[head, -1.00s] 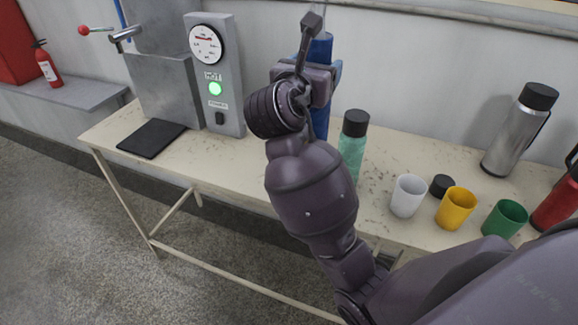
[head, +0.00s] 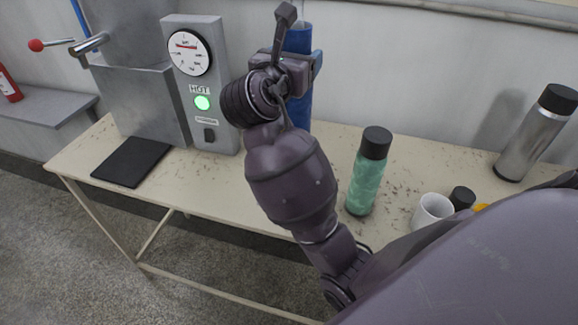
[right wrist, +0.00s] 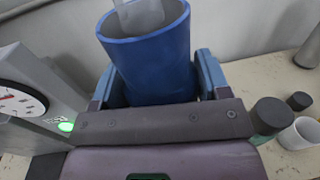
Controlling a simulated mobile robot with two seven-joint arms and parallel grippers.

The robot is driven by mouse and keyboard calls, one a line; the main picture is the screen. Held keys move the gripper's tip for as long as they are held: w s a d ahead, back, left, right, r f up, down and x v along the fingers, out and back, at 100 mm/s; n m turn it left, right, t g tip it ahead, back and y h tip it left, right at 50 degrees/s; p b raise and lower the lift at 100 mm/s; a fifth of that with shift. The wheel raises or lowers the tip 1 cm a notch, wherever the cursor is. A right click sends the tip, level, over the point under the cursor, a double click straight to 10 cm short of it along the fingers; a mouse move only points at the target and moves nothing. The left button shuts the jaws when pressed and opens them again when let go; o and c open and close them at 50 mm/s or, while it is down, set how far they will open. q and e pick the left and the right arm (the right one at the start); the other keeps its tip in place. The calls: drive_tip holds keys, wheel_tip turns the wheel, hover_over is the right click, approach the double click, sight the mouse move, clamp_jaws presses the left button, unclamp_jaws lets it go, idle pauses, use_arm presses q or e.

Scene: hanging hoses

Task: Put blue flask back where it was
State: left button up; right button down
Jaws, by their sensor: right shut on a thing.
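The blue flask (head: 299,104) stands upright in my right gripper (head: 296,72), between the machine's gauge panel and the green flask in the head view. The right gripper is shut around its side. In the right wrist view the flask (right wrist: 155,70) shows between the two blue fingers, with an open mouth and a pale translucent piece in it. My right arm hides the flask's lower part, so I cannot tell whether it touches the table. My left gripper is not in view.
The table (head: 225,185) holds a green flask (head: 368,175), a white cup (head: 432,211), a black cap (head: 462,198) and a steel flask (head: 538,135). A grey machine with a gauge panel (head: 203,75) and black mat (head: 132,161) is at left. The wall is close behind.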

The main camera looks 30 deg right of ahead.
wheel_tip(320, 180, down, 15)
drive_tip(key=shift+s+f+b, duration=0.1)
drive_tip(key=shift+s+b, duration=0.05)
drive_tip(key=shift+b, duration=1.05)
wheel_tip(320, 180, down, 4)
drive_tip(key=shift+r+b, duration=0.15)
drive_tip(key=shift+b, duration=0.2)
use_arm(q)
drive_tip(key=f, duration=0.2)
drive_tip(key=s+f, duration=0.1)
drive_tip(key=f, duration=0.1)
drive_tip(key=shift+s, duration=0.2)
use_arm(e)
drive_tip(key=shift+c, duration=0.5)
unclamp_jaws()
drive_tip(key=shift+f, duration=0.25)
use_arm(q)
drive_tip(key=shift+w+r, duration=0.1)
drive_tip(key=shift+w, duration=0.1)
use_arm(e)
drive_tip(key=shift+r, duration=0.1)
